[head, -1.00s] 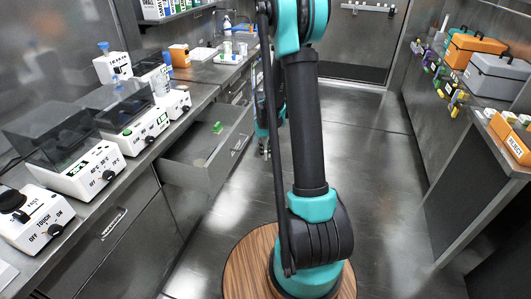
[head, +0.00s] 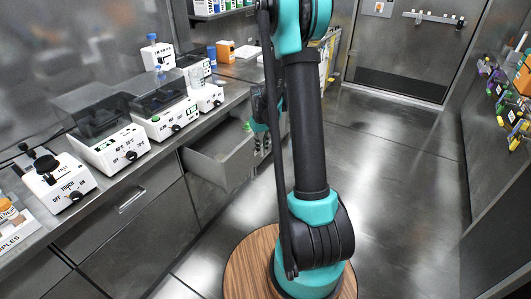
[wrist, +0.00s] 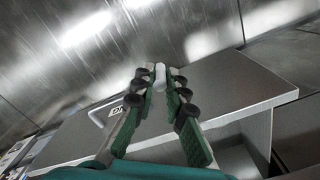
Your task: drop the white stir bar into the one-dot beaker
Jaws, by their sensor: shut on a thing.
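My gripper (wrist: 160,86) is shut on the white stir bar (wrist: 160,74), which sticks out between the fingertips in the wrist view. In the head view my gripper (head: 263,148) hangs partly behind my arm, beside the open drawer, and the stir bar is too small to make out there.
An open drawer (head: 222,170) juts from the left counter. White devices (head: 110,150) with dark lids line that counter, with a samples box (head: 12,225) at the near left. A shelf with coloured items (head: 515,90) is on the right. The middle floor is clear.

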